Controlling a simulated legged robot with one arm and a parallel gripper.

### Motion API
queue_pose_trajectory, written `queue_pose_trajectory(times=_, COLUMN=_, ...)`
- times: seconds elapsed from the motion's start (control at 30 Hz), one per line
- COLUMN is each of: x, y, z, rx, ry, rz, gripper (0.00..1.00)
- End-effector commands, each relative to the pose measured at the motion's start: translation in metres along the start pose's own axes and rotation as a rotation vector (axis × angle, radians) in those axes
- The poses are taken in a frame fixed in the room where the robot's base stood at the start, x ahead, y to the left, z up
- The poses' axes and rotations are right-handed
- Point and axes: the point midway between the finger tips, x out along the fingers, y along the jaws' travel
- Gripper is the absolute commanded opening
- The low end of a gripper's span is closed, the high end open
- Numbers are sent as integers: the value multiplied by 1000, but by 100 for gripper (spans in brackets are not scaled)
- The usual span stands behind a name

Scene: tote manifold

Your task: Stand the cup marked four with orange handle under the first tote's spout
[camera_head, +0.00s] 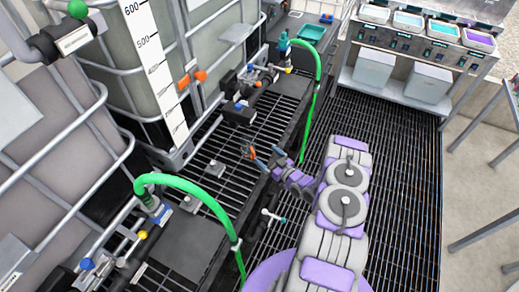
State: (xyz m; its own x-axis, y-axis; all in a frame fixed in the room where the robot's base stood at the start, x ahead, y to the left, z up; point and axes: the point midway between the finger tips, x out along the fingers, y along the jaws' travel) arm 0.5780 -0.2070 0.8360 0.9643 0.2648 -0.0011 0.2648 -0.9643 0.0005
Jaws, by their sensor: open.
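I cannot make out a cup marked four with an orange handle in this view. Two caged totes stand at the left: a near one (50,125) and one farther back with a black number scale (150,50). Which is the first is not shown. Valve fittings (240,105) sit low at the farther tote; other fittings (150,205) with a green hose are by the near one. My gripper (262,158), at the end of my purple and grey arm, is open over the dark grating. Nothing clear shows between its small fingers.
Green hoses (185,183) arch near my arm, another (318,75) farther back. An orange valve handle (192,78) is on the farther tote. A bench (440,50) with several coloured trays stands at back right. The grating (405,165) right of my arm is clear.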

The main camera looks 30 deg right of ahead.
Motion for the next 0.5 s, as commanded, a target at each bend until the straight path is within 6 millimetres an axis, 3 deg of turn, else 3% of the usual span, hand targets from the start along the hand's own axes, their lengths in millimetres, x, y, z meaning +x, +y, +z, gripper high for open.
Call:
queue_pose_trajectory(times=0.1, x=-18, y=1, z=0, rx=3, ry=-2, rz=3, gripper=97)
queue_pose_trajectory(times=0.27, x=-30, y=-1, z=0, rx=1, ry=-3, rz=0, gripper=97)
queue_pose_trajectory(times=0.5, x=-13, y=12, z=-10, rx=-60, ry=-117, rz=-12, gripper=97)
